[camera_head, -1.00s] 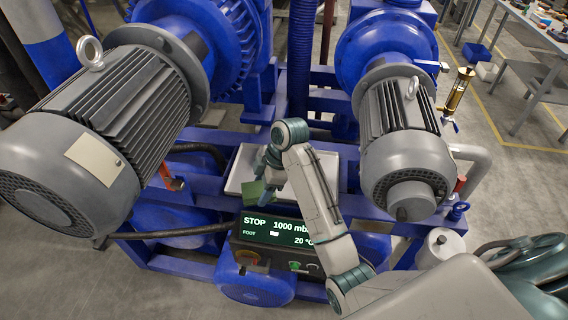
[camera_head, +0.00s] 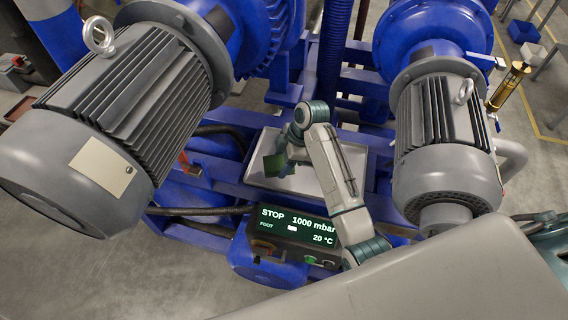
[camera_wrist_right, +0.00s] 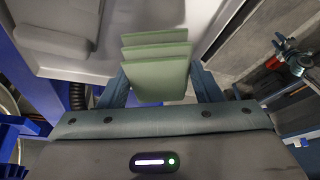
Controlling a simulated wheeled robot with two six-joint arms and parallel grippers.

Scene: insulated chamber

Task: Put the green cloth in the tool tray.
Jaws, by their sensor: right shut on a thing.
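The green cloth (camera_head: 276,165) is a small folded piece. My right gripper (camera_head: 281,158) is shut on it. In the right wrist view the folded layers of the cloth (camera_wrist_right: 158,72) stick out between the two fingers of the gripper (camera_wrist_right: 160,88). In the head view the cloth shows over the left half of the shallow light grey tool tray (camera_head: 262,181), inside its rim. Whether the cloth touches the tray floor cannot be told. My right forearm hides part of the tray's right side. My left gripper is out of view.
A large grey motor (camera_head: 110,120) stands left of the tray and a smaller one (camera_head: 445,140) right. A display box (camera_head: 290,232) reading STOP sits just in front. Blue frame beams surround the tray. The visible tray floor is bare.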

